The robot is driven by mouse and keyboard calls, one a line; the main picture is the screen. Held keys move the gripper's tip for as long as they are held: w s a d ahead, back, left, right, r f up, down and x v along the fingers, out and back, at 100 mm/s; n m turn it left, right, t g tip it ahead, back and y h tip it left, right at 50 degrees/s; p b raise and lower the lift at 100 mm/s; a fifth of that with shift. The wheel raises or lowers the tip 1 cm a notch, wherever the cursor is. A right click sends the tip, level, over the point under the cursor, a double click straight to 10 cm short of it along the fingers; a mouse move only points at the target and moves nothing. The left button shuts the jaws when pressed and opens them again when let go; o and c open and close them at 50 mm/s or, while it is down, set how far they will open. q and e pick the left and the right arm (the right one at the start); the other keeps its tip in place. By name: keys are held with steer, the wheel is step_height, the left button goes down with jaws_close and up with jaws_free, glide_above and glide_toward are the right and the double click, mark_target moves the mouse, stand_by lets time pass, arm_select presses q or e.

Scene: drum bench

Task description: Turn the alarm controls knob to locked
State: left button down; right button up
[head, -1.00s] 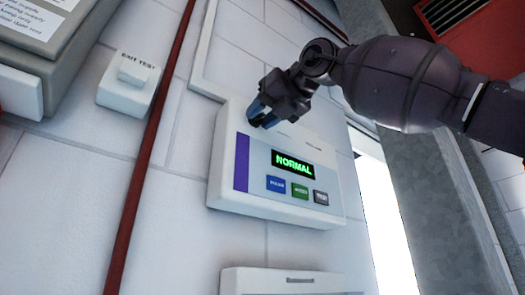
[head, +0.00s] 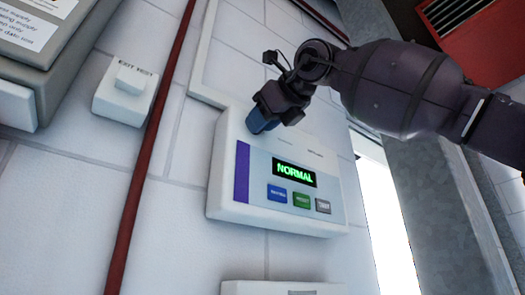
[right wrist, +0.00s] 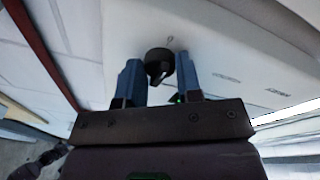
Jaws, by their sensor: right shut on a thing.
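The alarm controls panel (head: 235,213) is a white box on the tiled wall, with a purple stripe, a display (head: 294,172) reading NORMAL in green, and a row of blue, green and grey buttons. A small mark shows on the panel just above the knob. In the head view the gripper hides the knob. My left gripper is not in view.
A white EXIT TEST box (head: 125,93) and a red pipe (head: 150,140) are left of the panel. A grey cabinet (head: 60,65) is at the upper left. Another white box (head: 260,289) sits below. A grey post (head: 400,190) stands to the right.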

steer(key=shift+f, duration=0.1)
stand_by(0.4)
steer(key=o, duration=0.6)
steer(key=shift+o, duration=0.2)
arm_select(q)
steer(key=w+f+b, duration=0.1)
steer(key=b, duration=0.2)
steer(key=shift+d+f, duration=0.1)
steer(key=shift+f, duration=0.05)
arm_select(e)
steer(key=v, duration=1)
steer(key=shift+s+d, duration=0.3)
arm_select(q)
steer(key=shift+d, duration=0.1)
